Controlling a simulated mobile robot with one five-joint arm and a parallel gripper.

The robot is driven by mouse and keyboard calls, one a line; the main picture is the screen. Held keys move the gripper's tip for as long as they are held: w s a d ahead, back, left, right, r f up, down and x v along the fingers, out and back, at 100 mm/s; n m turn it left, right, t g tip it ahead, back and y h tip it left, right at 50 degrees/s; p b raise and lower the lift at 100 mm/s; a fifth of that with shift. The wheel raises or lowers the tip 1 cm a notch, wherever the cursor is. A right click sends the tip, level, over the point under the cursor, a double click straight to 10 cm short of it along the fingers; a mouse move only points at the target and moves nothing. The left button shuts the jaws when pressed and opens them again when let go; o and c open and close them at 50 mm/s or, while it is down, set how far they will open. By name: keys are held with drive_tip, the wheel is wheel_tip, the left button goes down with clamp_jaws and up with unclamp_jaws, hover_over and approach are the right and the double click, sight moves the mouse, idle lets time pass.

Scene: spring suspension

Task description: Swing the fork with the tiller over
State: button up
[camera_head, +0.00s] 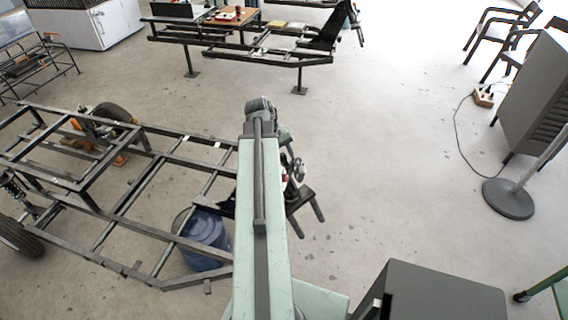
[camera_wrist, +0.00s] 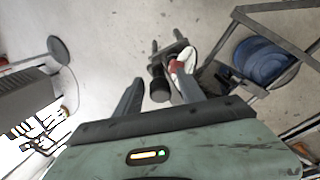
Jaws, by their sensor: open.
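A dark fork with two prongs (camera_head: 305,205) sticks out at the right end of the black tube frame (camera_head: 135,210), partly hidden by my arm. In the wrist view the fork (camera_wrist: 172,50) lies just beyond my fingers, with a dark cylinder, a red part and a pale part beside it. I cannot tell which part is the tiller. My gripper (camera_wrist: 158,79) is open; its two dark fingers point towards the fork parts, with nothing clearly held between them. In the head view the gripper is mostly hidden by my arm.
A blue drum (camera_head: 203,240) stands under the frame's right end and shows in the wrist view (camera_wrist: 265,62). A grey cabinet (camera_head: 535,95) and a round-footed stand (camera_head: 508,198) are at right. A second frame (camera_head: 270,55) is at the back. Floor right of the fork is clear.

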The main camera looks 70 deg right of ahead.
clamp_jaws()
idle(1.4)
